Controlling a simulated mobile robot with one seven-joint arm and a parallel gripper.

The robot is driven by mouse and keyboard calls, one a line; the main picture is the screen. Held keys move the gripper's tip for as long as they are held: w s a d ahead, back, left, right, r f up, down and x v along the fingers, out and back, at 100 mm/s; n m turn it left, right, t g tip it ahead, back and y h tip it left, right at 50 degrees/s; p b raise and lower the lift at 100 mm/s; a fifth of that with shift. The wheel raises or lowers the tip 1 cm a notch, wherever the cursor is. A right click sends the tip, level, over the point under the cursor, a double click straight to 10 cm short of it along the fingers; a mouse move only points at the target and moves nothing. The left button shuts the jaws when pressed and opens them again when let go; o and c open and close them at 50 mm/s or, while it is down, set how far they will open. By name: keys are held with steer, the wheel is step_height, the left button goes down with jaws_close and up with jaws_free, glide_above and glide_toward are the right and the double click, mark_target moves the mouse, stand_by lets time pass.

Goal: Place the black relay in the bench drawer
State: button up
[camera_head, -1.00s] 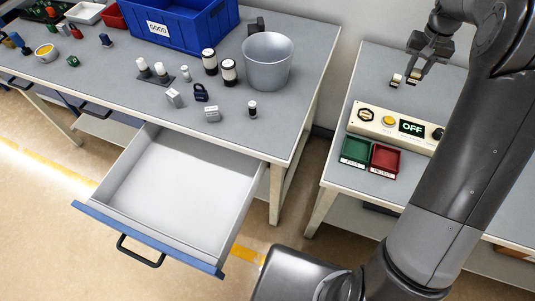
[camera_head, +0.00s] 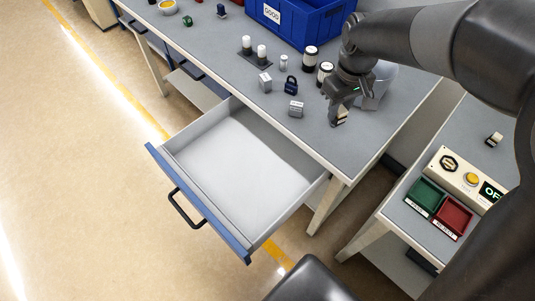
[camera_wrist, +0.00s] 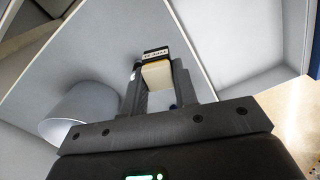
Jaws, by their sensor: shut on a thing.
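My gripper (camera_head: 338,113) is over the right end of the bench (camera_head: 228,67), in front of the grey bucket (camera_head: 375,90). In the wrist view the gripper (camera_wrist: 163,88) is shut on a small block, apparently the black relay (camera_wrist: 155,53), with a black labelled end and a cream body. Its label is too small to read. The bench drawer (camera_head: 195,205) is pulled open, with a blue front and black handle. Its visible interior is empty. The gripper is up and to the right of it in the head view, not over it.
Near the gripper stand a grey block (camera_head: 296,108), a dark padlock (camera_head: 291,86) and black-and-white cylinders (camera_head: 325,72). A blue bin (camera_head: 300,22) is behind. On the side table, a small cream-and-black block (camera_head: 494,139) lies beyond green (camera_head: 426,194) and red trays (camera_head: 453,217).

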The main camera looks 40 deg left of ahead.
steer(key=s+a+n, duration=0.4)
steer(key=s, duration=0.6)
step_height(320, 180, down, 17)
steer(key=s+a+f, duration=0.2)
steer(key=a, duration=0.1)
steer(key=s+a+f, duration=0.2)
steer(key=a, duration=0.1)
steer(key=s+a+f, duration=0.3)
steer(key=shift+s+f, duration=0.1)
steer(key=shift+f, duration=1.95)
steer(key=shift+f, duration=0.15)
steer(key=o, duration=1)
step_height(320, 180, up, 12)
steer(key=shift+r, duration=0.2)
